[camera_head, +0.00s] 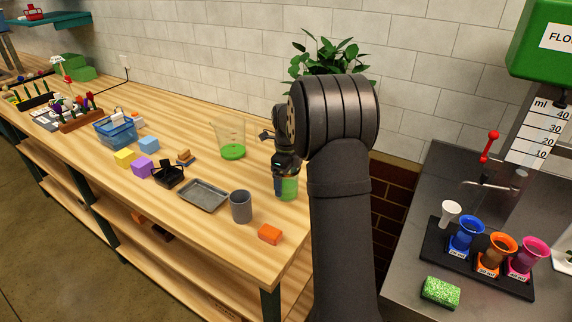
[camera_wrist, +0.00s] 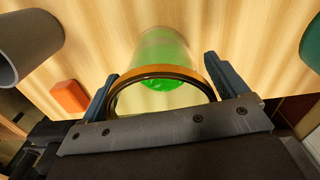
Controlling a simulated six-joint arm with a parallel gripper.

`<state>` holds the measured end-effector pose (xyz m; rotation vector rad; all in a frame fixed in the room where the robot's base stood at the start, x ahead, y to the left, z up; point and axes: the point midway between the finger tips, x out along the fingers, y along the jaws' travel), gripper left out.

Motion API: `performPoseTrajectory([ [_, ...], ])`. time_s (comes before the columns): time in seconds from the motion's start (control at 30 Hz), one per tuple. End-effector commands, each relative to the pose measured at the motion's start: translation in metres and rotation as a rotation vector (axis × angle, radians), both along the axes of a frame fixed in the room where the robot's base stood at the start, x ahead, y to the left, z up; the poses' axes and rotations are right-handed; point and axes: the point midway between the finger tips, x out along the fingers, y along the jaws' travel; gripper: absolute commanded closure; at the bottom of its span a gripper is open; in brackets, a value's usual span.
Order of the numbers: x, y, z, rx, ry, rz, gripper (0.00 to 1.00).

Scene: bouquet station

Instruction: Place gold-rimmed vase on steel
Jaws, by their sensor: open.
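The gold-rimmed vase is a clear vessel with green low inside it. In the wrist view its rim (camera_wrist: 165,72) lies between the fingers of my gripper (camera_wrist: 162,88), which are spread apart at its sides. I cannot tell whether either finger touches the glass. In the head view my gripper (camera_head: 287,166) is low over the vase (camera_head: 288,188), hiding its upper part. The vase stands on the wooden bench (camera_head: 215,255) near its right end. A grey steel counter (camera_head: 405,235) is at the right, beyond my arm.
A grey cup (camera_head: 241,206) and an orange block (camera_head: 270,234) are close to the vase. A clear container with a green bottom (camera_head: 233,151) stands behind. A metal tray (camera_head: 203,195) is left. On the counter are a rack of colored cups (camera_head: 480,262) and a green sponge (camera_head: 440,292).

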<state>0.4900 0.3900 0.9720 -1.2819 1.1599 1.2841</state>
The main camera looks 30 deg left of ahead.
Motion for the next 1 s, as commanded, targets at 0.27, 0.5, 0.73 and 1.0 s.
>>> performPoseTrajectory([
  [0.27,0.004,0.008,0.050,0.002,-0.005,0.000,0.09],
  [0.5,0.004,0.008,0.110,0.002,-0.005,-0.001,0.09],
  [0.73,0.004,0.008,0.153,0.000,-0.003,-0.001,0.09],
  [1.0,0.003,0.008,0.171,-0.001,-0.001,-0.001,0.09],
])
